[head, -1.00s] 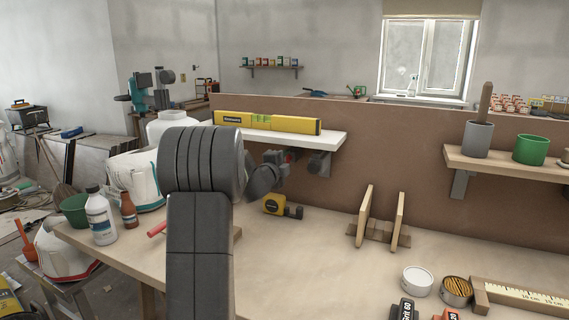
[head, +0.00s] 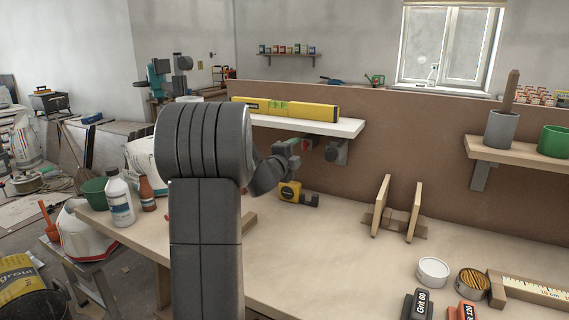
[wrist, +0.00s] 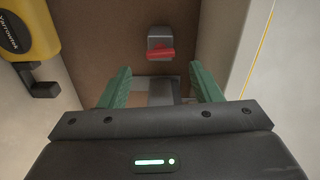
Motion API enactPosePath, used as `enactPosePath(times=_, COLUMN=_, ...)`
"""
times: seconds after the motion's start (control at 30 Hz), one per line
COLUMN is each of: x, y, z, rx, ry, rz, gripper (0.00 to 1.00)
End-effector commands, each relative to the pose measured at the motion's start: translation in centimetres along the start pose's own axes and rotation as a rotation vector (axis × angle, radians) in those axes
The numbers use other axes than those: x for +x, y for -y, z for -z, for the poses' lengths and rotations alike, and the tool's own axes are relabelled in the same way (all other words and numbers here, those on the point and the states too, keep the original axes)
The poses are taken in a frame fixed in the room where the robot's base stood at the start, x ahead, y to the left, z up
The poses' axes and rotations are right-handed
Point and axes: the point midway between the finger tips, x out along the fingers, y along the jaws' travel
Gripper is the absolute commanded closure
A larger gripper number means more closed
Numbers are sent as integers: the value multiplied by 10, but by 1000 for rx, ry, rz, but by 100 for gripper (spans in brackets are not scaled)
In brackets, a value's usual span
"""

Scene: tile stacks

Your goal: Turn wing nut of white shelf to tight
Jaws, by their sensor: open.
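The white shelf (head: 350,127) is fixed to the brown back panel and carries a yellow spirit level. Its pale underside (wrist: 228,40) runs along the right of the wrist view. A red wing nut (wrist: 160,54) sits on a grey mount on the panel; its lever lies roughly crosswise in the wrist view. A bit of red (head: 306,146) shows under the shelf in the head view, partly hidden by my gripper (head: 292,148). In the wrist view my gripper (wrist: 161,88) is open and empty, its green fingers on either side of the view to the wing nut, apart from it.
A yellow tape measure (head: 290,192) lies on the workbench (head: 330,235) below my gripper and shows at the left of the wrist view. A grey bracket (head: 337,152) hangs under the shelf to the right. A wooden rack (head: 397,212) stands farther right.

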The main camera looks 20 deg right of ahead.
Motion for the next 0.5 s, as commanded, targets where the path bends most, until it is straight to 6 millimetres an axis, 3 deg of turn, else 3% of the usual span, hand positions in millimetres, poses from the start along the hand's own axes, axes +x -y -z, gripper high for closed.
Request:
enactPosePath(times=0.2, x=-51, y=0, z=-1, rx=0, ry=3, rz=0, gripper=42)
enactPosePath(times=0.5, x=-87, y=0, z=0, rx=0, ry=0, rz=0, gripper=42)
